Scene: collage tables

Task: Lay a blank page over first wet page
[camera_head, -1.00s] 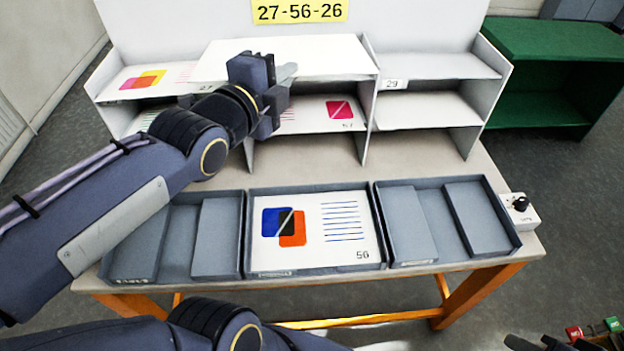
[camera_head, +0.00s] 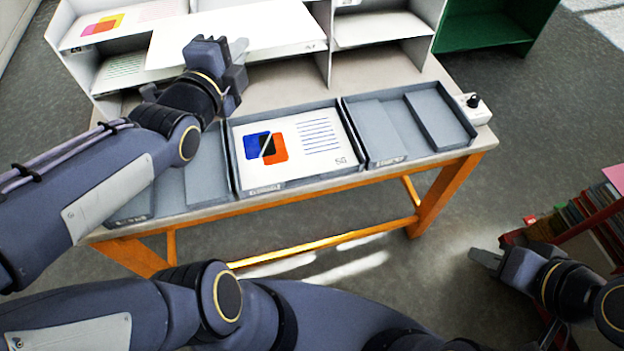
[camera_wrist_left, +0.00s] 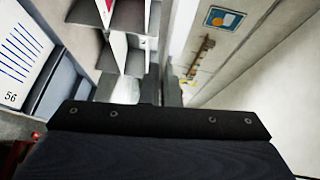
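A blank white page (camera_head: 240,35) is in front of the shelf, covering most of its middle column. My left gripper (camera_head: 240,58) is at the page's near edge and appears shut on it. In the left wrist view the two fingers (camera_wrist_left: 162,92) stand close together; I cannot make out the page there. A printed page (camera_head: 300,145) with overlapping blue and orange squares, blue lines and the number 56 lies flat in the middle tray; part of it shows in the left wrist view (camera_wrist_left: 20,55). My right gripper (camera_head: 487,258) is low at right, off the table; its opening is unclear.
The left tray (camera_head: 205,165) and right tray (camera_head: 420,118) hold grey inserts and no page. A small box with a black knob (camera_head: 477,108) sits at the table's right corner. Another printed page (camera_head: 110,25) lies in the upper left slot. A red rack (camera_head: 590,215) stands at right.

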